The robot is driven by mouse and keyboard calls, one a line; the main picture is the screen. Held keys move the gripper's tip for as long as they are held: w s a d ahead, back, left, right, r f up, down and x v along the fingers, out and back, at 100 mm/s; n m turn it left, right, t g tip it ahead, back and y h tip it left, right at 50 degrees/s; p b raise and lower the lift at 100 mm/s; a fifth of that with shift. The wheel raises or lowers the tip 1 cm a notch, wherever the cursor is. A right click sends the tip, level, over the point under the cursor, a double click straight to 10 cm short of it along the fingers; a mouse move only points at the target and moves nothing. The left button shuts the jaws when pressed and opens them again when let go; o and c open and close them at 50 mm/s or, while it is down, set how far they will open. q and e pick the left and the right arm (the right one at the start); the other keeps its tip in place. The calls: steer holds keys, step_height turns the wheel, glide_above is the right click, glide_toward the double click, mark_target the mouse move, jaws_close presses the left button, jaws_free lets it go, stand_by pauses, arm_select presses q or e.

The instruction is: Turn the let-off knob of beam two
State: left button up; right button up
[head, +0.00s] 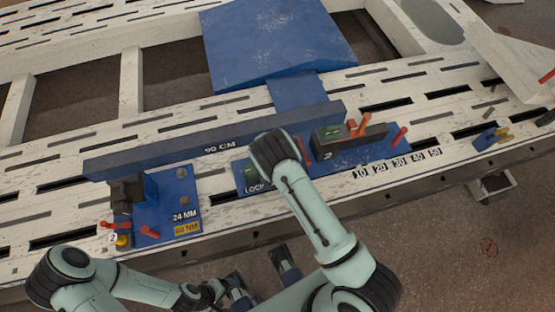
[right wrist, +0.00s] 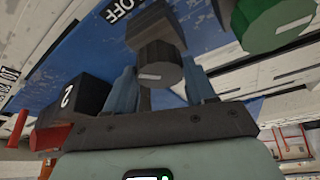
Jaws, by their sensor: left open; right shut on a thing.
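The dark grey knob (right wrist: 160,65) with a pale mark on its face sits between my right gripper's two blue fingers in the right wrist view. My right gripper (right wrist: 161,92) is shut on this knob. In the head view my right wrist covers the knob and the fingers. The upside-down label ending in OFF (right wrist: 118,10) is beside the knob on the blue plate (right wrist: 75,50). A dark block marked 2 (right wrist: 72,98) stands to its left. My left gripper (head: 262,280) is open and empty at the front of the bench, apart from the fixtures.
A green knob (right wrist: 275,20) is close to the right of the held knob. Red levers (head: 400,136) stick up from the right fixture. The 90 CM blue bar (head: 160,154) runs behind. A second blue plate (head: 168,195), marked 24 MM, is at left.

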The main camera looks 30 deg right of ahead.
steer(key=shift+w+a+r+m+h+p, duration=0.15)
steer(key=shift+m+h+p, duration=0.15)
steer(key=shift+m+p, duration=0.55)
steer(key=shift+m+g, duration=0.4)
steer(key=shift+m, duration=0.15)
steer(key=shift+w+m+h, duration=0.1)
steer(key=shift+m+h, duration=0.2)
steer(key=shift+m, duration=0.5)
steer(key=m, duration=0.1)
steer(key=m+g+b, duration=0.1)
steer(key=shift+f+m, duration=0.25)
steer(key=shift+m, duration=0.15)
arm_select(q)
steer(key=shift+s+b, duration=0.1)
steer(key=shift+b, duration=0.55)
arm_select(e)
steer(key=shift+m+g, duration=0.3)
steer(key=shift+m, duration=0.1)
steer(key=shift+r, duration=0.1)
steer(key=shift+a, duration=0.1)
steer(key=o, duration=1)
steer(key=shift+o, duration=0.2)
